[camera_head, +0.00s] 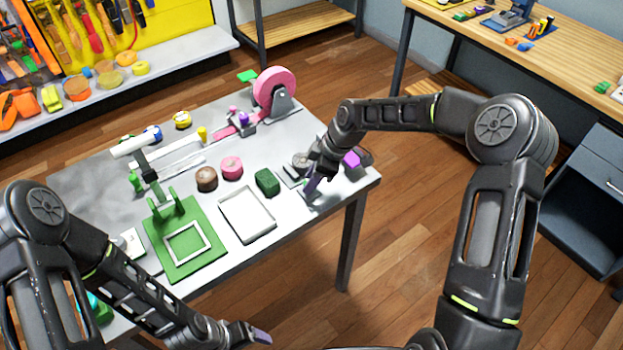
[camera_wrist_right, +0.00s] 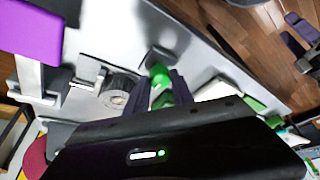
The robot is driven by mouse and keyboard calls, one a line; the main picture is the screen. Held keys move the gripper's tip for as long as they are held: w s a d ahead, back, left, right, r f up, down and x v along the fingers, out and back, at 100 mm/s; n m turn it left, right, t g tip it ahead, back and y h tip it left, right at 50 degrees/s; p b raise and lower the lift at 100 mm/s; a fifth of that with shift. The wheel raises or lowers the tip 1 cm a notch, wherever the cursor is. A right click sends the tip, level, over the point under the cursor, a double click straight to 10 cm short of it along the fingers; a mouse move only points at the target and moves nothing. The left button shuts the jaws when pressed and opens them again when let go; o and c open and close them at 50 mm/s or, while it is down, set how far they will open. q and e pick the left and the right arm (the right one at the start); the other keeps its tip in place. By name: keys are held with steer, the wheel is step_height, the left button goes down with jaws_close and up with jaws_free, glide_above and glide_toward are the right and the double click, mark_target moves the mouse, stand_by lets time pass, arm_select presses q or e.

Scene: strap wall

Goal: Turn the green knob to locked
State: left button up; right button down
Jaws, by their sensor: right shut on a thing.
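The green knob (camera_wrist_right: 160,76) shows in the right wrist view between the two dark fingers of my right gripper (camera_wrist_right: 163,90), which is shut on it. In the head view my right gripper (camera_head: 316,184) is at the right end of the grey table. The knob is hidden there behind the gripper, and I cannot read its locked or unlocked position. My left gripper (camera_head: 250,335) is low at the bottom of the head view, away from the knob. Its finger opening is not clear.
A grey round part (camera_wrist_right: 118,91) sits beside the knob. A purple block (camera_head: 351,159) stands close to my right gripper. A dark green block (camera_head: 267,182) and a white-rimmed tray (camera_head: 270,232) lie to the left. A pink reel (camera_head: 275,92) stands at the back.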

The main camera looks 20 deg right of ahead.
steer(key=shift+f+m+b, duration=0.15)
steer(key=shift+m+b, duration=0.35)
steer(key=shift+b, duration=0.3)
steer(key=m+t+h+b, duration=0.1)
steer(key=m+b, duration=0.3)
steer(key=b, duration=0.1)
steer(key=m+t+h+b, duration=0.1)
steer(key=m+b, duration=0.3)
steer(key=b, duration=0.1)
steer(key=m+h+b, duration=0.2)
steer(key=m+b, duration=0.2)
steer(key=b, duration=0.2)
steer(key=shift+s+a+t, duration=0.15)
steer(key=shift+a+t, duration=0.2)
steer(key=shift+t, duration=0.05)
steer(key=m+h+b, duration=0.1)
steer(key=m+b, duration=0.1)
steer(key=m, duration=0.1)
steer(key=shift+m+g+h+b, duration=0.3)
steer(key=shift+m+h+b, duration=0.2)
steer(key=shift+m, duration=0.5)
steer(key=c, duration=1.1)
jaws_free()
steer(key=shift+r, duration=0.25)
